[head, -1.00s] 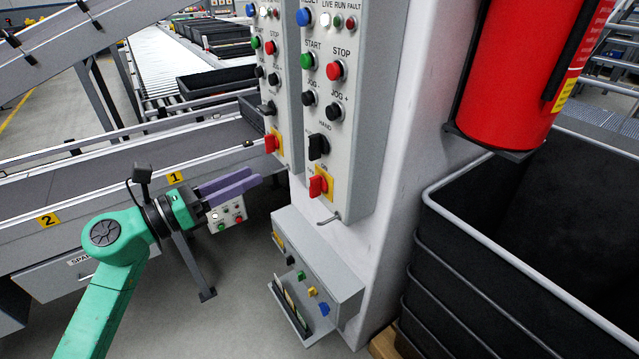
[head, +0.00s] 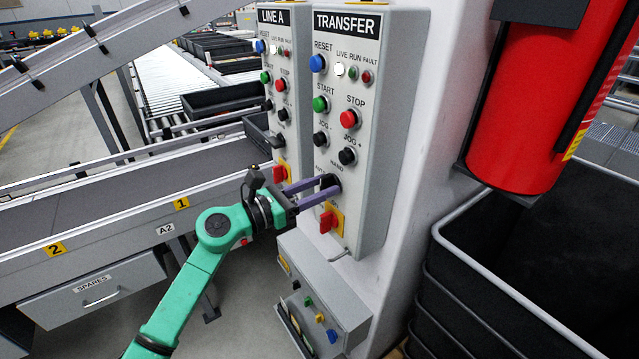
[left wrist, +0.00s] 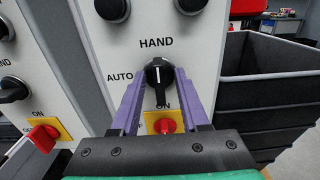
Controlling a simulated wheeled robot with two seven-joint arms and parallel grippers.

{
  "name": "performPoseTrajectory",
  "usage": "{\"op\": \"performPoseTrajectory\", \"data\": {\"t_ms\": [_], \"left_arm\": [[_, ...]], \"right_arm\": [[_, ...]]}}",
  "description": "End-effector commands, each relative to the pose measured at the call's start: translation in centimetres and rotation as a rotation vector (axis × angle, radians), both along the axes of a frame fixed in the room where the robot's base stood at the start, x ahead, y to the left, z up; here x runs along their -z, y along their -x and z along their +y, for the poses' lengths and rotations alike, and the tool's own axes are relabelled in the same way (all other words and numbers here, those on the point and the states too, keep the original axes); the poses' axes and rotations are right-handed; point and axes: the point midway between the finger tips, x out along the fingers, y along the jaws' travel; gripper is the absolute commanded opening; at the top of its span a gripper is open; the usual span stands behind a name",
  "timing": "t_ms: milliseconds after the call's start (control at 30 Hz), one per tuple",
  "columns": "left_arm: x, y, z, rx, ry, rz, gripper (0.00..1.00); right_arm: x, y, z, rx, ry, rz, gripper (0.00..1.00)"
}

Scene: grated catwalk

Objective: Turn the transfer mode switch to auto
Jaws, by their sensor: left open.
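The TRANSFER panel (head: 385,110) is a light grey box with a column of buttons. Its black transfer mode switch (left wrist: 159,72) sits below the word HAND, with AUTO to its left in the left wrist view. The knob's white mark looks upright, toward HAND. In the head view the switch (head: 331,180) is partly hidden by my purple fingers. My left gripper (head: 327,186) is open, its fingers on either side of the knob; in the left wrist view (left wrist: 159,80) I cannot tell whether they touch it. My right gripper is not in view.
A red rotary switch (head: 327,221) on a yellow plate lies just below the fingers. The LINE A panel (head: 287,60) with similar controls stands to the left. A fire extinguisher (head: 520,110) and a black bin (head: 540,260) are to the right. A conveyor (head: 110,205) runs at left.

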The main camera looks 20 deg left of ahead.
Motion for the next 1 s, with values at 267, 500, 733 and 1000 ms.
{"op": "performPoseTrajectory", "data": {"t_ms": [267,500,733,1000], "left_arm": [[0.0,0.0,0.0,0.000,0.001,0.001,0.00],[0.0,0.0,0.1,0.000,0.006,0.006,0.00],[0.0,0.0,0.1,0.000,0.056,0.049,0.00],[-0.1,0.0,0.2,0.000,0.197,0.168,0.00]], "right_arm": [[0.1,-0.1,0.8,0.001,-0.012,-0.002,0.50],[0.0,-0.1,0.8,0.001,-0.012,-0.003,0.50],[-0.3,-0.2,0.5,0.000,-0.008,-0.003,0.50],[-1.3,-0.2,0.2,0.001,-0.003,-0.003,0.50]]}}
